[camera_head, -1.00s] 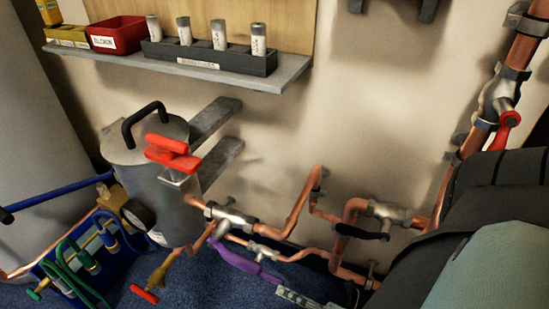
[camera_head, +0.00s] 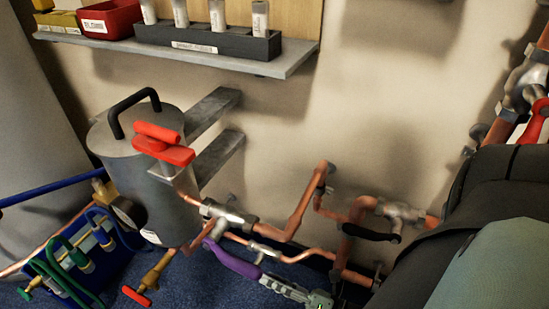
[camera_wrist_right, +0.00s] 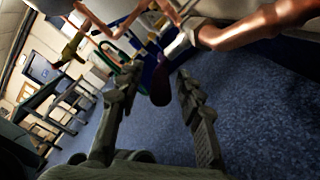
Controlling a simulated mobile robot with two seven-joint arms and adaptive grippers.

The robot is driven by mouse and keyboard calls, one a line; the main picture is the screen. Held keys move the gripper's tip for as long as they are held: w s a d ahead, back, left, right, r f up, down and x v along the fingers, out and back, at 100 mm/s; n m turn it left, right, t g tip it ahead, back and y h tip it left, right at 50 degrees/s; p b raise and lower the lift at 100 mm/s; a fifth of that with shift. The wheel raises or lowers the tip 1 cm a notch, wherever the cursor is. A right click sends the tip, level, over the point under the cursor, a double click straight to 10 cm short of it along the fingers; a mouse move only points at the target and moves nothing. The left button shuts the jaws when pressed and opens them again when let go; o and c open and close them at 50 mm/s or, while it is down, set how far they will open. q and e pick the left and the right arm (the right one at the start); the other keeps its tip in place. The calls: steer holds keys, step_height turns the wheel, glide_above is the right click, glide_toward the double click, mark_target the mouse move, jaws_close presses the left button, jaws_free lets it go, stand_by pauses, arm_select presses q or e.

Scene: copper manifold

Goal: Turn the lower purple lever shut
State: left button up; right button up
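The purple lever (camera_head: 235,263) hangs off a valve on the low copper pipework and slopes down to the right. In the right wrist view its dark purple end (camera_wrist_right: 160,87) shows between the two fingers of my right gripper. My right gripper (camera_wrist_right: 157,78) is open, with a gap on both sides of the lever. In the head view my right gripper (camera_head: 288,290) comes in from the lower right, its fingertips close to the lever's free end. I cannot tell whether a finger touches it. My left gripper is not in view.
A grey tank (camera_head: 150,180) with a red handle (camera_head: 165,145) stands left of the valve. Copper pipes (camera_head: 300,205) and a black lever (camera_head: 370,233) lie close above my right gripper. A shelf (camera_head: 290,65) with bins is above. Blue floor (camera_wrist_right: 240,100) is open below.

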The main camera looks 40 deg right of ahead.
jaws_close()
stand_by(0.4)
steer(key=shift+f+t+b, duration=0.4)
steer(key=shift+f+b, duration=0.2)
steer(key=shift+b, duration=0.2)
steer(key=t, duration=0.1)
steer(key=f+t+y, duration=0.1)
steer(key=t, duration=0.1)
steer(key=shift+w+f, duration=0.1)
steer(key=shift+w, duration=0.1)
